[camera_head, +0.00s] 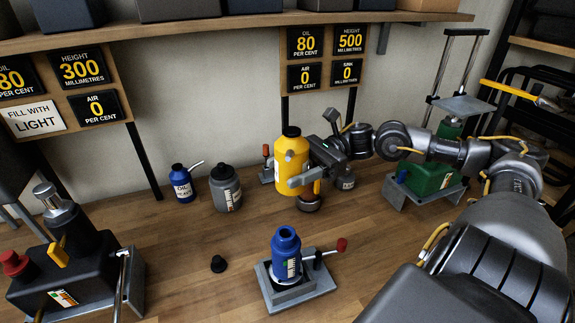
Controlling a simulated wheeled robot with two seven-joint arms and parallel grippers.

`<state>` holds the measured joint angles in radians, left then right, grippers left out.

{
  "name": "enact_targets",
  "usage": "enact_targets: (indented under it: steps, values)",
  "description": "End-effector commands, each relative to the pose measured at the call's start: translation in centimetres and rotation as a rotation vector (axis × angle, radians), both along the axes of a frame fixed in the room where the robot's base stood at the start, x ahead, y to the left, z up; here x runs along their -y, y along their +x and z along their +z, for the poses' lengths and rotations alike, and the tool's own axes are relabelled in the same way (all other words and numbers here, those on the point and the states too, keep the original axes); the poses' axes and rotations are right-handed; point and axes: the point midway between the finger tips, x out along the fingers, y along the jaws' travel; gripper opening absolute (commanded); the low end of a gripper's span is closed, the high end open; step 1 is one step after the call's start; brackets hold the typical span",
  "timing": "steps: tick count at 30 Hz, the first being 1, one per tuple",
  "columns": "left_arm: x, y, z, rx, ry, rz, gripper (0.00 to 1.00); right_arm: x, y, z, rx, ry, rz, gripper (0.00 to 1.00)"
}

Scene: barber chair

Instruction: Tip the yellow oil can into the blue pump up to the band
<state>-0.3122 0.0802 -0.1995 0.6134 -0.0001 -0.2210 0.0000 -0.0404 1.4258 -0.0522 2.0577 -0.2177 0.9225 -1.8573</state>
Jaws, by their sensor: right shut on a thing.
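The yellow oil can (290,150) has a black cap and stands about upright at the back middle. My right gripper (302,178) is shut on it from the right; I cannot tell whether the can touches the bench. The blue pump (285,243) stands upright on a grey base plate at the front middle, with an open dark mouth on top. A pale gauge strip with a green mark shows on its side; the oil level is too small to read. The can is behind the pump and apart from it. My left gripper is not in view.
A blue oil bottle (181,187) with a spout and a grey bottle (226,188) stand left of the can. A black cap (218,264) lies left of the pump. A red-knobbed lever (341,245) sticks out right of it. A black machine (65,265) fills the front left.

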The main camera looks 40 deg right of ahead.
Motion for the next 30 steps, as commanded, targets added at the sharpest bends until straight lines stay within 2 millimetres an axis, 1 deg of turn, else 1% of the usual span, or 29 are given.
enact_targets:
  steps: [1,2,5,10,13,16,18,21,22,25,30]
  values:
    - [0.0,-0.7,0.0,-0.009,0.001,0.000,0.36,0.0,0.0,0.1,0.002,0.001,-0.001,0.17]
    - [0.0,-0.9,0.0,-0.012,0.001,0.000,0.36,0.0,0.0,0.1,0.002,0.001,-0.001,0.17]
    - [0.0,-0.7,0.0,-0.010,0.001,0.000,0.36,0.1,0.0,0.0,0.002,0.000,-0.002,0.17]
    - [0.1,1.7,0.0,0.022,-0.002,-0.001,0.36,0.5,0.0,-0.5,0.032,-0.036,-0.008,0.17]
    - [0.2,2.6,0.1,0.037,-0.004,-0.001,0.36,0.9,0.0,-1.2,0.067,-0.076,-0.010,0.17]
    - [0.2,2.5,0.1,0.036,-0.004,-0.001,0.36,1.3,0.0,-1.9,0.106,-0.118,-0.011,0.17]
    - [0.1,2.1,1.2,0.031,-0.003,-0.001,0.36,1.6,0.2,-1.1,0.162,-0.181,-0.010,0.17]
    - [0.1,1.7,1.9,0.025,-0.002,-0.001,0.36,1.9,0.4,-1.0,0.227,-0.249,-0.006,0.17]
    - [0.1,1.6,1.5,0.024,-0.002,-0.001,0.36,1.9,0.5,-1.3,0.231,-0.247,-0.008,0.17]
    - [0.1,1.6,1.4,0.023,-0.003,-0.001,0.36,1.8,0.5,-1.4,0.230,-0.243,-0.008,0.17]
    - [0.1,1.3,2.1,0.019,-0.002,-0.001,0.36,1.9,0.5,-1.0,0.246,-0.259,-0.009,0.17]
